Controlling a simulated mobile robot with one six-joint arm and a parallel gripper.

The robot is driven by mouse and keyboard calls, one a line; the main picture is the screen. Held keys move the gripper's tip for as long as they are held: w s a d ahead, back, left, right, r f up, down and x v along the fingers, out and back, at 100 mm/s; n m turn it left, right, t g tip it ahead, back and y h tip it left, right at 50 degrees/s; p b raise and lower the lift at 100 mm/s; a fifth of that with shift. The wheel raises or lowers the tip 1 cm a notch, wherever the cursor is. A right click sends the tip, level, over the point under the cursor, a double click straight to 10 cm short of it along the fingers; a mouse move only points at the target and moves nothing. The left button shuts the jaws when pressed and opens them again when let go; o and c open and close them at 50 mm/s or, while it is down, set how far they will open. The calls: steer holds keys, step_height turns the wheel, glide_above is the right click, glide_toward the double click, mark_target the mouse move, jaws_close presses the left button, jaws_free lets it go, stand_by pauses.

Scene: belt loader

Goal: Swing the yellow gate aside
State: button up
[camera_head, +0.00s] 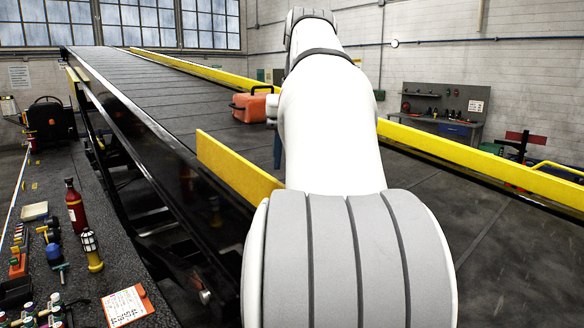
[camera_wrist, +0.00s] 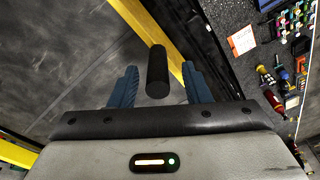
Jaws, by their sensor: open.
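The yellow gate (camera_head: 238,168) is a flat yellow bar standing over the belt in the head view; my arm hides its right part. In the wrist view the gate (camera_wrist: 140,22) runs diagonally beyond my gripper. A black upright cylinder (camera_wrist: 157,72), which looks like the gate's handle, stands between my fingers with a gap on each side. My gripper (camera_wrist: 158,84) is open, its blue fingers on either side of the cylinder, not closed on it. In the head view only a bit of a blue finger shows beside my arm.
An orange case (camera_head: 255,105) lies on the belt (camera_head: 165,85) beyond the gate. A yellow rail (camera_head: 480,160) runs along the belt's right side.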

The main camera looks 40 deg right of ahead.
steer(key=shift+v, duration=2.35)
